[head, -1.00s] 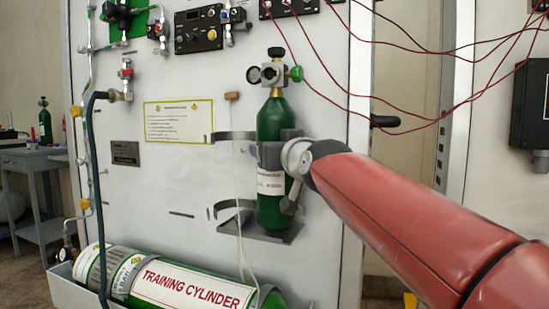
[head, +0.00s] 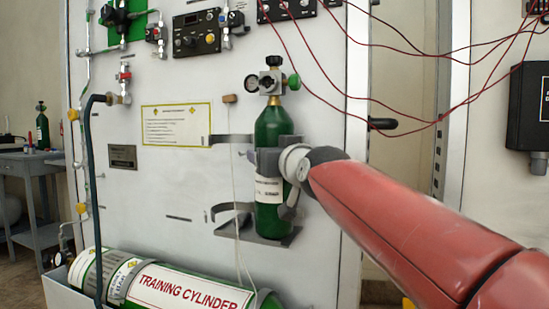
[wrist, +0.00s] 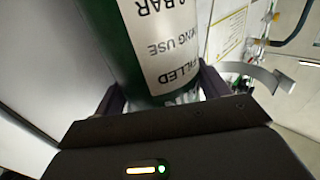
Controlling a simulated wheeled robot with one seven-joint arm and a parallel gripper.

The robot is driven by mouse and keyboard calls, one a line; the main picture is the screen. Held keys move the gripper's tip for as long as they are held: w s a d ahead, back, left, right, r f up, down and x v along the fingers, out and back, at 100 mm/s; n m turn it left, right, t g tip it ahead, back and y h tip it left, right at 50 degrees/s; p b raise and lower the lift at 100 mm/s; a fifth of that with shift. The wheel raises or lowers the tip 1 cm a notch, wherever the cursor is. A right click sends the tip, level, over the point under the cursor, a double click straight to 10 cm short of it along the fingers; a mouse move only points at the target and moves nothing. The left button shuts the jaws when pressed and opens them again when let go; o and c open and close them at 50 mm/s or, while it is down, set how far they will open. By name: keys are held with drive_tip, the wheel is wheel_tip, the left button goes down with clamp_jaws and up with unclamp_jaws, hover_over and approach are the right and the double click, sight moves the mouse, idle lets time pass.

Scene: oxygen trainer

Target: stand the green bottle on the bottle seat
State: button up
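The green bottle (head: 272,217), with a white label and a gauge and valve on top, stands upright at the wall panel, over the grey plate of the bottle seat (head: 286,239). Its base looks at or just above the plate; I cannot tell whether they touch. My gripper (head: 268,160) is around the bottle's middle from the right. In the wrist view its two fingers lie on either side of the bottle (wrist: 130,50), close against it, and look shut on it. The fingertips' far side is hidden.
Open curved brackets (head: 228,139) and (head: 232,210) reach out left of the bottle. A lying training cylinder (head: 180,289) is below left. Red hoses (head: 330,75) hang above right. A thin cord (head: 235,150) hangs left of the bottle.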

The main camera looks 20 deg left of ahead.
drive_tip(key=o, duration=0.4)
drive_tip(key=shift+o, duration=0.2)
drive_tip(key=b+v, duration=0.1)
drive_tip(key=v, duration=0.7)
drive_tip(key=s+d+f+m+g+h, duration=0.2)
drive_tip(key=s+d+f+h, duration=0.1)
drive_tip(key=d+f, duration=0.6)
drive_tip(key=s+d+f+m+g+h, duration=0.1)
drive_tip(key=s+d+f+h, duration=0.25)
drive_tip(key=d+f, duration=0.55)
drive_tip(key=s+d+f+m+g+h, duration=0.25)
drive_tip(key=s+d+f, duration=0.4)
drive_tip(key=f, duration=0.35)
drive_tip(key=s+d+f+m+g+h, duration=0.25)
drive_tip(key=s+d+f, duration=0.25)
drive_tip(key=s+f, duration=0.4)
wheel_tip(320, 180, up, 12)
drive_tip(key=p, duration=1.3)
drive_tip(key=shift+w+n+g+y, duration=0.2)
drive_tip(key=shift+n+g+y, duration=0.1)
drive_tip(key=shift+g+y, duration=0.1)
